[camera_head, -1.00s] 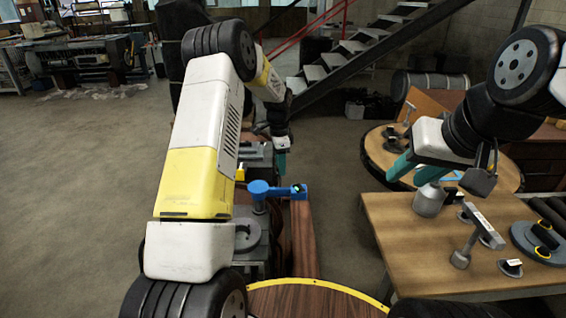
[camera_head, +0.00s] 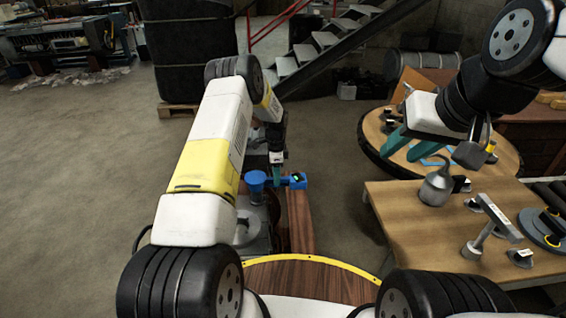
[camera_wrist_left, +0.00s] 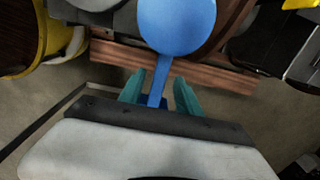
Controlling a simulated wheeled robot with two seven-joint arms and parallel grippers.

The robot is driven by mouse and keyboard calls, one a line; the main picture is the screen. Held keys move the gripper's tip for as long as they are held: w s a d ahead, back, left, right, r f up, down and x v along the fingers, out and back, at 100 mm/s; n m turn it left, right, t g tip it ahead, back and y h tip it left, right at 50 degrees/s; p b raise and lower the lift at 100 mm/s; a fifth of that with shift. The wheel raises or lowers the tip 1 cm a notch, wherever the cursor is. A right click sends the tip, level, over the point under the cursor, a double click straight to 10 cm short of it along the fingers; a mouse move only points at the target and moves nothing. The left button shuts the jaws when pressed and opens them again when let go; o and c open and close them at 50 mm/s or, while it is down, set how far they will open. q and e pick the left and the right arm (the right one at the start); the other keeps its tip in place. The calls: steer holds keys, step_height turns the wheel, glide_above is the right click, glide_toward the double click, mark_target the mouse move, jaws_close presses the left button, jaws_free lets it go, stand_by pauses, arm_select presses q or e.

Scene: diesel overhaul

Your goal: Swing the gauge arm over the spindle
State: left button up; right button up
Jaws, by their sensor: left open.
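The blue gauge arm (camera_head: 256,181) has a round hub and a bar running right to a blue block (camera_head: 298,181) with a small green-lit face. The hub stands over grey machinery (camera_head: 252,232); I cannot make out the spindle for certain. My left gripper (camera_head: 277,174) is at the bar between hub and block. In the left wrist view, its open teal fingers (camera_wrist_left: 161,95) lie either side of the blue bar (camera_wrist_left: 160,78), with the big blue hub (camera_wrist_left: 178,22) beyond. Contact is unclear. My right gripper (camera_head: 409,147) is open near the round table.
A wooden table (camera_head: 400,215) at right carries a grey can (camera_head: 436,188), a grey hammer-like tool (camera_head: 490,226) and a round grey plate (camera_head: 541,228). A round wooden table (camera_head: 502,168) stands behind. A wooden beam (camera_head: 300,222) runs beside the machinery. The floor at left is open.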

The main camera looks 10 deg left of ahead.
arm_select(q)
steer(key=shift+f, duration=0.1)
jaws_close()
stand_by(1.4)
